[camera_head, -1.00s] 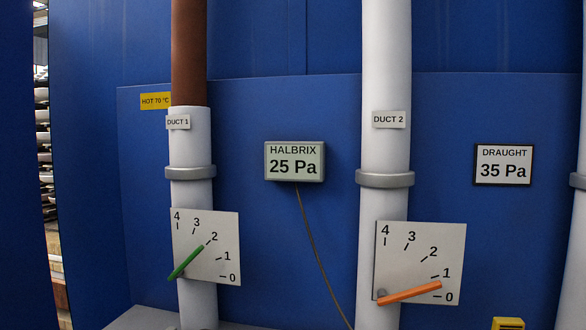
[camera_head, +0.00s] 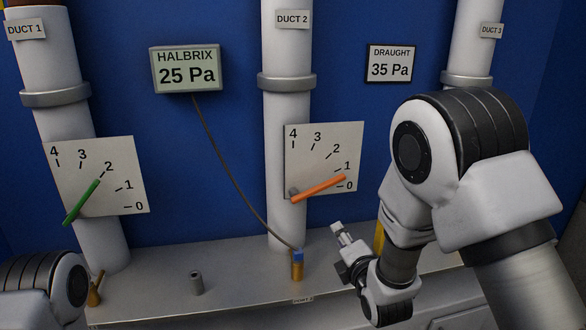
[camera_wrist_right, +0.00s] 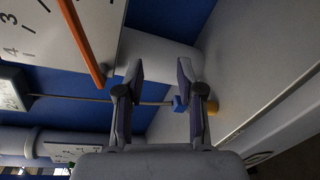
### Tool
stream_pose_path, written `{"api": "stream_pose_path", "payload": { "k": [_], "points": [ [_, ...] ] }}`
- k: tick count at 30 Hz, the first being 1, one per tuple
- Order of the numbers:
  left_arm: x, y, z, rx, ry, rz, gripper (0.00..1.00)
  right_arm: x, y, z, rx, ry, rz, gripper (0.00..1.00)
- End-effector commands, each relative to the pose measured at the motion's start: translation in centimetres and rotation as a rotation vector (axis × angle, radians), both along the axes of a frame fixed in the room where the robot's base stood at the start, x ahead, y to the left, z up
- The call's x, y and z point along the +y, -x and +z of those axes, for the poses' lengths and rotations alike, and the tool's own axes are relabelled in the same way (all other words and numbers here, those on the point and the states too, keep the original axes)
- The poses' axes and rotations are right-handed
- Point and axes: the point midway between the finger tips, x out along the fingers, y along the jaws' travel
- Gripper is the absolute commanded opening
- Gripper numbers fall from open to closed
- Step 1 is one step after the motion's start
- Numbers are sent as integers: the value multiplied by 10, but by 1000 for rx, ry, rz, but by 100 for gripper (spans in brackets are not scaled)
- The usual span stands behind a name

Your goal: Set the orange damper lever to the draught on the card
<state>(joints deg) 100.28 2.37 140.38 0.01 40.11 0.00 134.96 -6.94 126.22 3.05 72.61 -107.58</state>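The orange damper lever (camera_head: 319,188) pivots at the lower left of the duct 2 scale plate (camera_head: 325,152). Its free end points right and slightly up, between the 0 and 1 marks. The draught card (camera_head: 390,66) reads 35 Pa. The HALBRIX meter (camera_head: 186,68) reads 25 Pa. My right gripper (camera_head: 345,245) is below and right of the lever, apart from it. In the right wrist view the gripper (camera_wrist_right: 160,75) is open and empty, with the orange lever (camera_wrist_right: 82,40) to the left of its fingers. My left gripper is outside the views.
A green lever (camera_head: 82,202) on duct 1 points near 2. The meter's cable (camera_head: 228,160) runs down to a blue-topped brass fitting (camera_head: 297,265) on the grey ledge (camera_head: 235,280), close to my right gripper. A grey stub (camera_head: 196,282) stands left of it. Duct 3 (camera_head: 474,45) is behind my right arm.

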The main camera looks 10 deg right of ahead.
Motion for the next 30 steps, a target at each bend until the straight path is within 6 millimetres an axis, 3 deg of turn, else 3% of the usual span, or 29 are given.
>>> {"api": "stream_pose_path", "payload": {
  "k": [1,3,6,10,18,28,29,30],
  "points": [
    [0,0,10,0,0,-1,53,4,-6,47,-67,7,8,38],
    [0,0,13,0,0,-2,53,8,-8,83,-123,14,15,38],
    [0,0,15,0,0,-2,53,9,-10,102,-154,15,16,38],
    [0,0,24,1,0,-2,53,9,-26,104,-153,13,16,38],
    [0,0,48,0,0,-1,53,11,-76,103,-152,12,16,38],
    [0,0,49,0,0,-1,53,11,-86,98,-150,13,16,38],
    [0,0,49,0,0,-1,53,11,-86,98,-150,13,16,30],
    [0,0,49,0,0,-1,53,11,-86,98,-150,13,16,16]
  ]
}}
